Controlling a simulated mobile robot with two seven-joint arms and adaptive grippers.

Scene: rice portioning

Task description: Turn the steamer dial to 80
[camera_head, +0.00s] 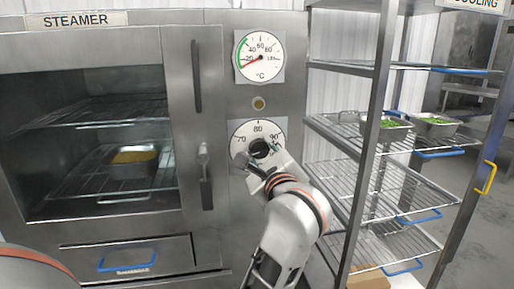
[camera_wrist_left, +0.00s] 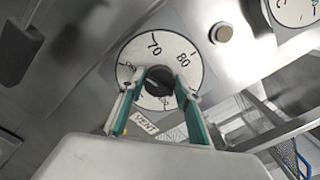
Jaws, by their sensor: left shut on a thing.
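The gripper hides the lower part of the dial. I cannot tell which number the knob points to. My right gripper is not in view.
A temperature gauge (camera_head: 260,50) with a red needle near 20 is above the dial, with a small round button (camera_head: 259,103) between them. The steamer door handle (camera_head: 205,170) is left of the dial. A wire rack (camera_head: 345,140) with metal trays stands close on the right.

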